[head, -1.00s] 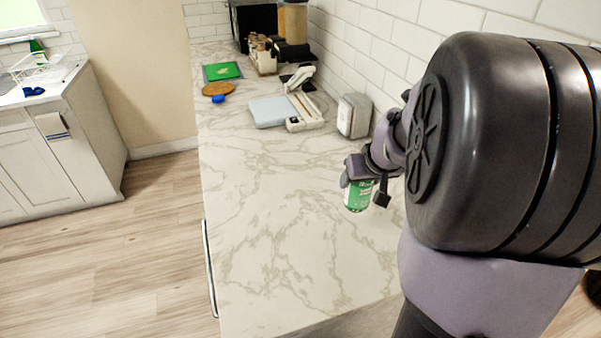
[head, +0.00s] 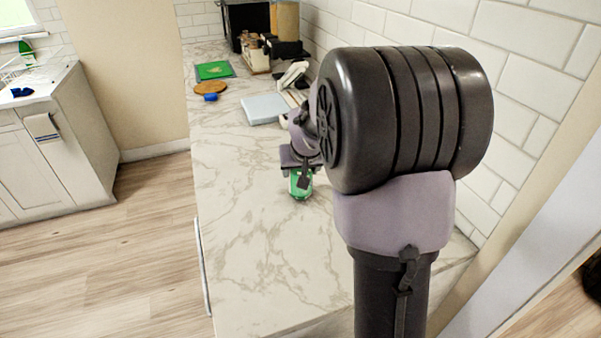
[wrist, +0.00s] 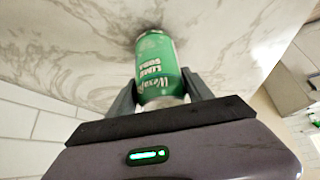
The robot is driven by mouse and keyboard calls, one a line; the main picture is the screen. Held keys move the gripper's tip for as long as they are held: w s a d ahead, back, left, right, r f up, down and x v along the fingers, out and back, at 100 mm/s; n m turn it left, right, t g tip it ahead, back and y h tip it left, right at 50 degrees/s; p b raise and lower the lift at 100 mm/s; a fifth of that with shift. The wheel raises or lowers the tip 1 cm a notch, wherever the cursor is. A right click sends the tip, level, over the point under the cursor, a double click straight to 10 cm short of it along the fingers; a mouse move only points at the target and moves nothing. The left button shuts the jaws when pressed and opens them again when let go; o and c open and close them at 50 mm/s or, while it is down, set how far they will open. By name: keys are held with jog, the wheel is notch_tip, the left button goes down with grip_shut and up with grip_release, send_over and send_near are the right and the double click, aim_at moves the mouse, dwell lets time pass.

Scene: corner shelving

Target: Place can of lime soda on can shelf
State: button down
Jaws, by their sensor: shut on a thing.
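The green can of lime soda (head: 300,185) shows below my gripper (head: 301,168) in the head view, over the marble counter. In the wrist view the can (wrist: 158,68) is between the two dark fingers of my gripper (wrist: 160,88), with its "LIME SODA" label facing the camera. The fingers are shut on the can's sides. The can's far end is close to the counter surface; I cannot tell whether it touches. My arm hides part of the counter to the right. No can shelf is recognisable in either view.
The marble counter (head: 240,240) is clear at the front and left. Behind the can are a pale blue-topped appliance (head: 264,108), a brown round board (head: 210,88), a blue item (head: 211,97) and a green board (head: 214,70). A tiled wall (head: 520,130) bounds the right.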

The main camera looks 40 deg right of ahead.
jog(key=shift+f, duration=0.1)
jog(key=shift+c, duration=2.1)
grip_release()
